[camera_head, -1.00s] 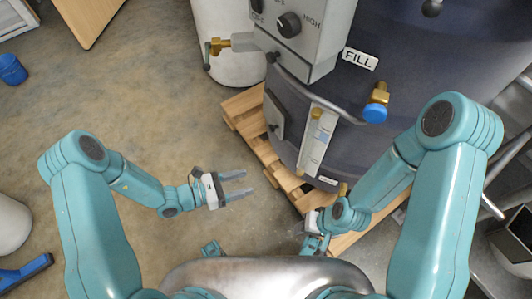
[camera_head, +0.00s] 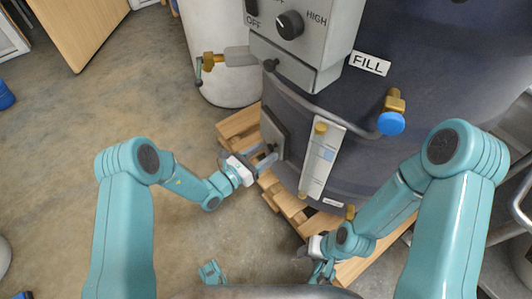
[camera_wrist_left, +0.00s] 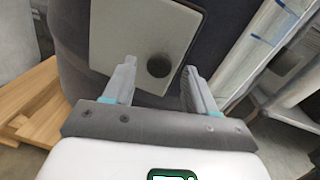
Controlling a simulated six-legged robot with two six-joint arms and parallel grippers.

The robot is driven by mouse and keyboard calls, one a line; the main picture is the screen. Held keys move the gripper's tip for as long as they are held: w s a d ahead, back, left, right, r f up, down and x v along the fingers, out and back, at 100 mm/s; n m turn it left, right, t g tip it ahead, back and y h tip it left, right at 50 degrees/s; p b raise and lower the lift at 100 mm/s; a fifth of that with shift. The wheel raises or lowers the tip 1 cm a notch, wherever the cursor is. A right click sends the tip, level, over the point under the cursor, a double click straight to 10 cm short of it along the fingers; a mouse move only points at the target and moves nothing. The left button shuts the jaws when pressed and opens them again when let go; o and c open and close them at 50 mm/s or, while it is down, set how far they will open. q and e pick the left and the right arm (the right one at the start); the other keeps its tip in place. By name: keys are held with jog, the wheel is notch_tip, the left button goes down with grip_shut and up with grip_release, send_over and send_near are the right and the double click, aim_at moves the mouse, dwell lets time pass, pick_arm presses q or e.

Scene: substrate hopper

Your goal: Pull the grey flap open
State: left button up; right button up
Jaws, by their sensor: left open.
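The grey flap (camera_head: 271,130) is a small plate on the lower left side of the dark hopper (camera_head: 420,80). It looks shut against the wall. In the left wrist view the flap (camera_wrist_left: 135,35) fills the top middle, with a dark round knob (camera_wrist_left: 158,66) near its lower edge. My left gripper (camera_head: 269,157) is open at the flap's lower edge. In its wrist view the left gripper (camera_wrist_left: 160,75) has one finger on each side of the knob, with gaps showing. My right gripper (camera_head: 318,268) hangs low near the pallet; its fingers are too small to read.
A control box (camera_head: 300,40) with a dial sits above the flap. A curved grey pipe (camera_head: 320,112) with a blue-capped brass valve (camera_head: 391,122) and a sight gauge (camera_head: 322,160) are right of it. The wooden pallet (camera_head: 240,122) lies beneath.

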pick_arm(q)
jog(key=shift+x, duration=0.8)
grip_shut()
jog(key=shift+a, duration=0.15)
